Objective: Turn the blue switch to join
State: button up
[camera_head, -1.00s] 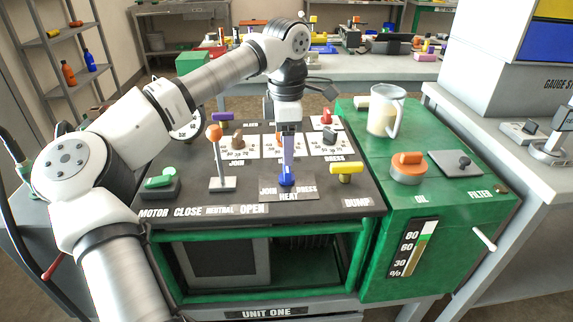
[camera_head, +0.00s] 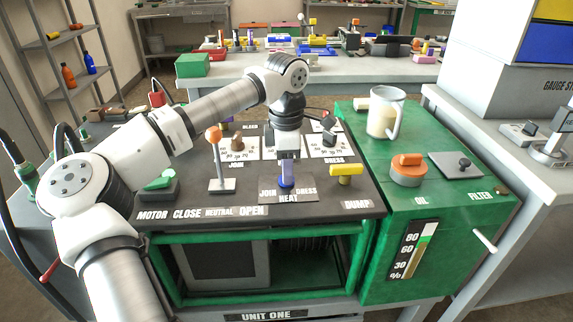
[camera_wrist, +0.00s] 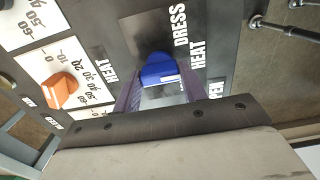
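The blue switch (camera_head: 287,182) stands on a grey label plate (camera_head: 270,200) at the front middle of the dark panel. The plate reads JOIN on the left, HEAT in front and DRESS on the right. In the wrist view the blue switch (camera_wrist: 158,71) shows a short white mark. My gripper (camera_head: 287,172) points down right over the switch. In the wrist view my gripper (camera_wrist: 160,85) has its two fingers apart, one on each side of the switch. I cannot tell whether they touch it.
A yellow handle (camera_head: 345,170) stands close to the right of the switch. An orange-topped lever (camera_head: 214,135) and a green switch (camera_head: 160,180) stand to the left. A mug (camera_head: 384,112) and an orange-handled cap (camera_head: 407,168) sit on the green cabinet to the right.

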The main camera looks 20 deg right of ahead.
jog(key=shift+c, duration=0.8)
jog(key=shift+r+m+p, duration=0.1)
jog(key=shift+m+p, duration=0.2)
jog(key=m+p, duration=0.2)
jog(key=m, duration=0.1)
jog(key=shift+m, duration=0.4)
jog(key=m+p, duration=0.1)
jog(key=m, duration=0.4)
jog(key=shift+m, duration=0.4)
jog(key=o, duration=1)
